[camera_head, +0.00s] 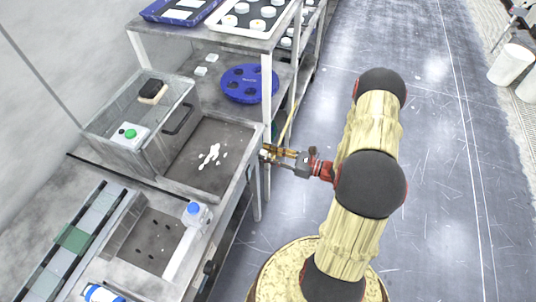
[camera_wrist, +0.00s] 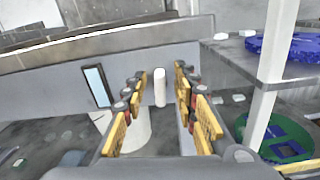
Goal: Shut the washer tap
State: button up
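The washer is likely the grey basin (camera_head: 212,150) with a clear-walled box (camera_head: 165,130) beside it; a pale spill lies on the basin floor. In the wrist view its grey front panel (camera_wrist: 60,100) carries a small light-blue display (camera_wrist: 97,85). A small white upright cylinder (camera_wrist: 160,88), probably the tap handle, stands at the panel between my finger pads. My gripper (camera_head: 268,154) is at the basin's front right corner. Its yellow-padded fingers, also in the wrist view (camera_wrist: 162,110), are apart on both sides of the cylinder, with gaps visible. The tap's turn position cannot be told.
A shelf post (camera_head: 267,100) stands close behind my gripper. The shelves hold a blue holed disc (camera_head: 250,84) and a white-rimmed tray (camera_head: 213,24). A bottle with a blue cap (camera_head: 197,214) stands on the near bench. The floor (camera_head: 440,170) to the right is open.

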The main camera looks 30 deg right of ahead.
jog(key=shift+c, duration=1.3)
jog(key=c, duration=0.4)
grip_shut()
